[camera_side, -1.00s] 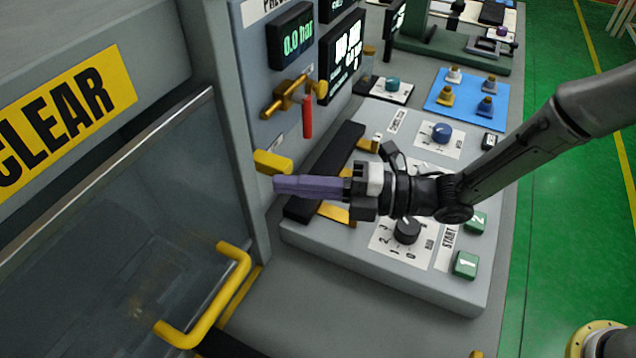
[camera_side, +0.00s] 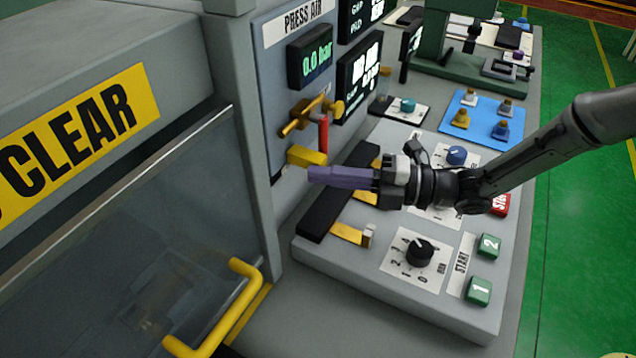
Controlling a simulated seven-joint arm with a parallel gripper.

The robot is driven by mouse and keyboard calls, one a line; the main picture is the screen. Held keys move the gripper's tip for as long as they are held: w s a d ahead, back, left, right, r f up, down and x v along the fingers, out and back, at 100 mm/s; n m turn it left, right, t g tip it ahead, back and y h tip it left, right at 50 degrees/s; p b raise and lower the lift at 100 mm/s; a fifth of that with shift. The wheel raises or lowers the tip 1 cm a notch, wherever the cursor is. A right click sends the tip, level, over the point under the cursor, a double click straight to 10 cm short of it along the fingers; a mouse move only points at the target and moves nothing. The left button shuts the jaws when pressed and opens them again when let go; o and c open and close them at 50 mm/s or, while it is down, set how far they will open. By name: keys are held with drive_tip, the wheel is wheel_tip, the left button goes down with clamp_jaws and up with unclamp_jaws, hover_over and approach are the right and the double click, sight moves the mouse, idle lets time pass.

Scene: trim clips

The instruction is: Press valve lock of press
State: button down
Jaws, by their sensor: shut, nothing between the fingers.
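The brass valve (camera_side: 303,116) with a hanging red part (camera_side: 323,136) is on the upright panel, under the PRESS AIR label (camera_side: 303,17). A yellow block (camera_side: 305,156) shows just below the red part. I cannot tell for certain which of these is the valve lock. My gripper (camera_side: 312,174) has purple fingers, shut with nothing between them. It points left at the panel, with its tips just below and to the right of the yellow block. Whether they touch it is unclear from this angle.
Below my gripper are a black bar (camera_side: 325,216), a sloped console with a black dial (camera_side: 419,251), and green buttons 1 (camera_side: 478,291) and 2 (camera_side: 486,246). A door with a yellow handle (camera_side: 220,308) is at the left. A pressure display (camera_side: 311,57) reads 0.0 bar.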

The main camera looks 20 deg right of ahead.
drive_tip(key=shift+w+d, duration=0.15)
drive_tip(key=shift+s+d, duration=0.2)
drive_tip(key=shift+d, duration=0.25)
drive_tip(key=v, duration=0.9)
drive_tip(key=shift+s, duration=0.25)
drive_tip(key=shift+a, duration=0.2)
